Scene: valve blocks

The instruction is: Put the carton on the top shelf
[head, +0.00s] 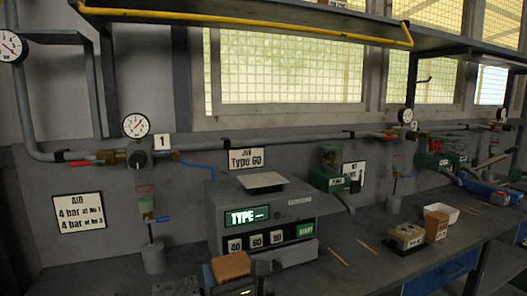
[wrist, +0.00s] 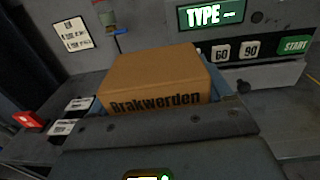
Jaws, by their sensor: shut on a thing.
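A brown carton (head: 231,265) is at the bottom of the head view, in front of the grey calibrator box. My gripper (head: 238,284) is shut on it. In the wrist view the carton (wrist: 155,72) fills the middle, with dark print reading "Brakwerden" on its near side. It sits between the blue-grey fingers, its top face uncovered. A long shelf (head: 300,32) with a yellow front rail runs overhead in the head view. I see its underside and edge, not its top surface.
The calibrator (head: 262,222) with a green display stands on the bench. Gauges (head: 135,125) and pipes line the wall. The bench (head: 355,237) is partly clear between.

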